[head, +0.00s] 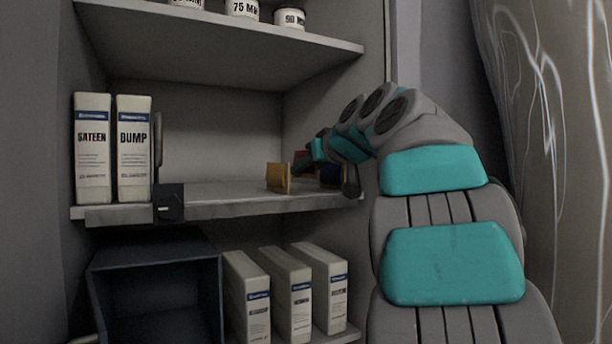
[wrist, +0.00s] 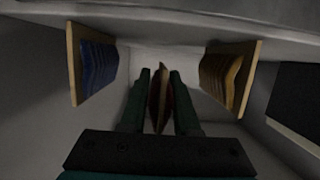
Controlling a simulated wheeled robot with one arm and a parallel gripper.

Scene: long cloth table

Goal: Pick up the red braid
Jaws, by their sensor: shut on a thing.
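The red braid (head: 301,156) shows as a small red patch beside my gripper (head: 308,162) above the middle shelf in the head view. In the wrist view, my gripper (wrist: 159,78) is shut with a thin brownish-red piece, the red braid (wrist: 158,100), edge-on between its two dark green fingers. My arm and gripper hide most of it in the head view. I cannot tell whether its lower edge touches the shelf.
A gold braid (head: 278,178) on a card stands at the left and a blue braid (head: 331,175) at the right; the wrist view shows the gold one (wrist: 228,78) and blue one (wrist: 92,63) flanking my fingers. White boxes (head: 134,150) stand at the shelf's left. A dark bin (head: 155,250) is below.

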